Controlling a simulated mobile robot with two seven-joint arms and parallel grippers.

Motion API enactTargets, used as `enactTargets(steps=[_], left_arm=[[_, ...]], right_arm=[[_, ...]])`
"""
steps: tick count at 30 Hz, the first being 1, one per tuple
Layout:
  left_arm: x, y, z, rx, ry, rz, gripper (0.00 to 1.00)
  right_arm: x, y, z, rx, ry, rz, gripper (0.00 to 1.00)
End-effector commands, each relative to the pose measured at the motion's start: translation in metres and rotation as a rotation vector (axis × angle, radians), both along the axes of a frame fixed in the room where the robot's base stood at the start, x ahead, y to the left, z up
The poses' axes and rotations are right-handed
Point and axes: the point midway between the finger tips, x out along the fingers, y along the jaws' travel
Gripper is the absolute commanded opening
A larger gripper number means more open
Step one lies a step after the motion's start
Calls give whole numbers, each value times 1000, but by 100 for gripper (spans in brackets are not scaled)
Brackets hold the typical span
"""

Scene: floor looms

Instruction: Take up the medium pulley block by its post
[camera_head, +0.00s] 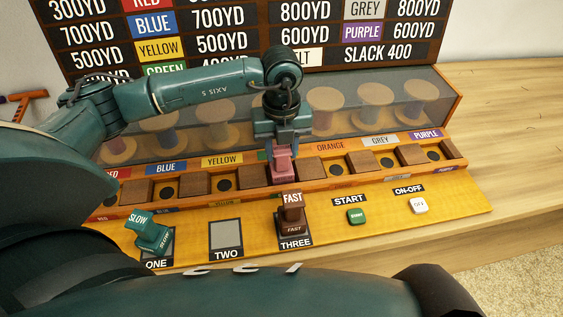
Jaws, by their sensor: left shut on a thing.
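A pink block with a post (284,172) stands at the middle of the slotted tray row; I take it as the medium pulley block, though no label shows on it. My left gripper (282,148) comes down from above and is shut on its post. Whether the block's base is clear of the tray I cannot tell. A green SLOW block (149,233) leans at spot ONE, and a brown FAST block (291,212) stands upright on spot THREE. Spot TWO (226,238) is an empty grey plate. My right gripper is not in view.
The tray row (335,167) holds several brown blocks and dark holes under colour labels. Behind it, spools (325,108) stand behind a clear panel. The wooden table (500,110) is clear at right.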

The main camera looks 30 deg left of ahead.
Motion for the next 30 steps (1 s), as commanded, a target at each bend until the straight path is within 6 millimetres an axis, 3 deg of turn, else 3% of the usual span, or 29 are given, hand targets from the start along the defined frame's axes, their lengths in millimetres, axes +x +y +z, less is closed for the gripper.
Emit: enactTargets(steps=[7, 19, 30], left_arm=[[1, 0, 16, -1, -5, 0, 0], [1, 0, 90, -1, -5, -1, 0], [0, 0, 101, -1, -2, -1, 0]], right_arm=[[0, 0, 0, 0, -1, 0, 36], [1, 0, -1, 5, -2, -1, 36], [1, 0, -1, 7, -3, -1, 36]])
